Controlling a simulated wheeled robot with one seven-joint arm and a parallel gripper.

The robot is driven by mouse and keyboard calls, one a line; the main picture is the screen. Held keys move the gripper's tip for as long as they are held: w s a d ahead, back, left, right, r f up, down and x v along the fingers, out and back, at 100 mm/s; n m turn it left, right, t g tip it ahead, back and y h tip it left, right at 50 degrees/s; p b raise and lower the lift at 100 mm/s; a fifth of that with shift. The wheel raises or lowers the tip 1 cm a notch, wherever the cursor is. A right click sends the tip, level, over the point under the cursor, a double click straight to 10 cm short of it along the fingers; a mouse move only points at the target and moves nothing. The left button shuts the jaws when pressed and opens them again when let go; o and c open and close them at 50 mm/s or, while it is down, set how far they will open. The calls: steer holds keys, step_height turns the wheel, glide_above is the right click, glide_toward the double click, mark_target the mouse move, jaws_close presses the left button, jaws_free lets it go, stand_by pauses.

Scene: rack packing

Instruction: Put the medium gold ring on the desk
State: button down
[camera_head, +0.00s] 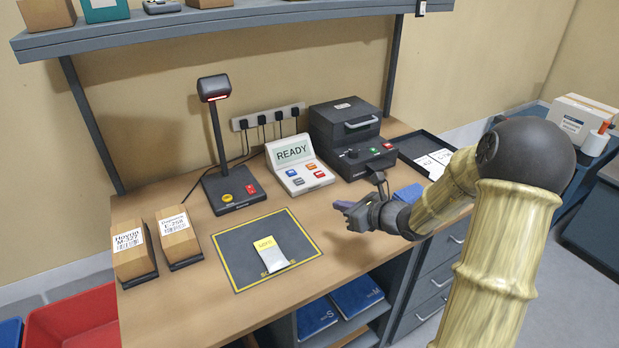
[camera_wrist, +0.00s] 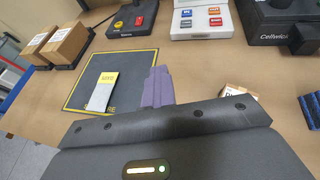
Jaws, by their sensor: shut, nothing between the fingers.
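I cannot make out a loose gold ring in either view. A small silver-white packet (camera_head: 270,256) with a yellow label lies on the dark, yellow-edged mat (camera_head: 235,252) on the desk (camera_head: 190,310). The packet (camera_wrist: 100,94) and mat (camera_wrist: 76,97) also show in the wrist view; what the packet holds is hidden. My gripper (camera_head: 342,206) is shut and empty above the desk, right of the mat. Its purple-grey fingers (camera_wrist: 158,86) point forward, and the packet is left of them in the wrist view.
Two labelled boxes (camera_head: 132,249) (camera_head: 180,237) stand on the left. Behind the mat are a scanner stand (camera_head: 234,190), a READY panel (camera_head: 298,169) and a dark machine (camera_head: 345,137). A small labelled box (camera_wrist: 238,92) sits right of my fingers. A black tray (camera_head: 411,150) lies at the right.

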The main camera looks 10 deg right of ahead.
steer(key=s+a+n+g+h+p, duration=0.1)
steer(key=s+a+n+g+p, duration=0.1)
steer(key=s+a+n+g, duration=0.35)
steer(key=s+a+n+g+h+p, duration=0.1)
steer(key=s+a+n+g, duration=0.1)
steer(key=s+n, duration=0.65)
steer(key=s+d+r+n+h+p, duration=0.1)
steer(key=s+d+r+n+h, duration=0.1)
steer(key=n, duration=0.5)
steer(key=s+d+r+n+h+p, duration=0.2)
steer(key=s+d+n+h, duration=0.1)
steer(key=s+n, duration=0.4)
steer(key=shift+s+d+r+n+g+h, duration=0.3)
steer(key=shift+d+g+h, duration=0.1)
steer(key=shift+h, duration=0.2)
steer(key=c, duration=1.3)
jaws_free()
steer(key=shift+c, duration=0.2)
